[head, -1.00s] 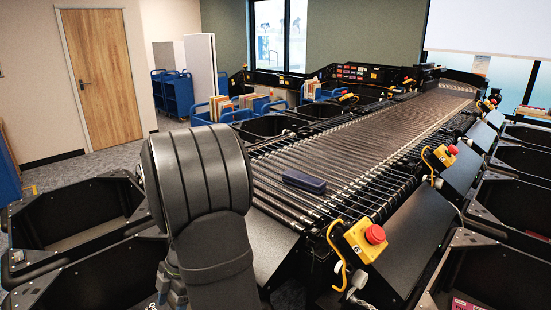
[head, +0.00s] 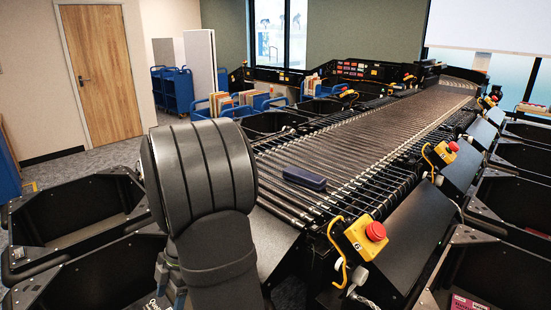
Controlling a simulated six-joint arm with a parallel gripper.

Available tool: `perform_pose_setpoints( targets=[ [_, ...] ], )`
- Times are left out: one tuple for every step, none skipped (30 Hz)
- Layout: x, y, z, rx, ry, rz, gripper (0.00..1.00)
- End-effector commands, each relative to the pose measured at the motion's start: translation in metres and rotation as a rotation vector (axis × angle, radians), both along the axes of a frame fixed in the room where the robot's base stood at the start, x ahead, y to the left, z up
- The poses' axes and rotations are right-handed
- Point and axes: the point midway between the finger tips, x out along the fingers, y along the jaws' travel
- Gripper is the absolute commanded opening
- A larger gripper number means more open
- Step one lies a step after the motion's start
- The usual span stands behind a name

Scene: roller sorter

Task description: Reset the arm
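My arm's dark grey, rounded link stands large in the lower left middle of the head view, in front of the near end of the roller sorter (head: 370,140). A small part of what may be my wrist or gripper shows at its lower left, mostly hidden behind the link. Its fingers cannot be seen. A dark blue oblong case (head: 304,179) lies on the rollers near the sorter's near end, to the right of my arm and apart from it.
Black open bins (head: 75,205) line the left side, close to my arm. More black bins (head: 480,262) line the right. Yellow boxes with red stop buttons (head: 365,238) stick out along the sorter's right edge. Blue carts (head: 203,110) stand farther back.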

Motion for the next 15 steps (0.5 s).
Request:
perform_pose_setpoints(
  targets=[
    [0.001, 0.0, 0.012, 0.003, -0.005, 0.001, 0.69],
    [0.001, 0.001, 0.018, 0.003, -0.006, 0.0, 0.69],
    [0.001, 0.0, 0.026, 0.003, -0.005, 0.0, 0.69],
    [0.001, 0.0, 0.032, 0.002, -0.005, 0.0, 0.69],
    [0.001, 0.0, 0.038, 0.003, -0.005, 0.001, 0.69],
    [0.001, 0.0, 0.046, 0.002, -0.005, 0.001, 0.69],
    [0.001, 0.0, 0.052, 0.003, -0.005, 0.001, 0.69],
    [0.001, 0.0, 0.059, 0.003, -0.005, 0.001, 0.69],
    [0.001, 0.0, 0.066, 0.002, -0.005, 0.001, 0.69],
    [0.001, 0.0, 0.072, 0.003, -0.004, 0.001, 0.69],
    [0.001, 0.0, 0.078, 0.003, -0.005, 0.001, 0.69],
    [0.001, 0.0, 0.086, 0.003, -0.005, 0.0, 0.69],
    [0.006, -0.006, 0.084, 0.001, -0.002, -0.051, 0.69],
    [0.011, -0.009, 0.084, 0.0, -0.001, -0.092, 0.69],
    [0.017, -0.014, 0.085, 0.0, -0.002, -0.146, 0.69]
  ],
)
